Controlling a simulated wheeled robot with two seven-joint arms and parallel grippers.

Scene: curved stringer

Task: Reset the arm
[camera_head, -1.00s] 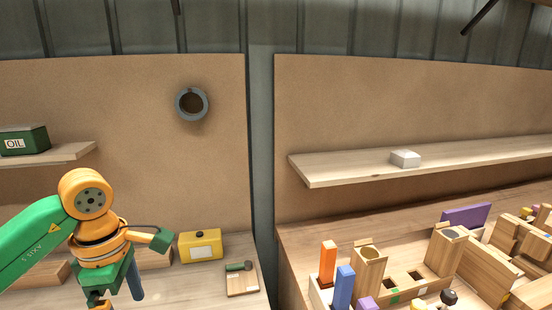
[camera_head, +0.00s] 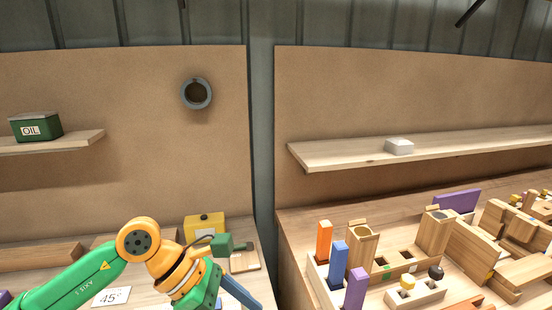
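My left arm (camera_head: 85,278), green with orange joints, comes in from the lower left. The part I take for my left gripper (camera_head: 238,293) is at the bottom edge, where a blue finger-like piece points down to the right. Its tips are cut off or hidden, so I cannot see whether it is open. I see nothing held in it. My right arm and gripper are out of view.
A 45° card (camera_head: 111,296) lies on the left bench. The right bench holds an orange block (camera_head: 324,242), a blue block (camera_head: 339,264) and wooden fixtures. A green oil box (camera_head: 36,126) sits on the shelf.

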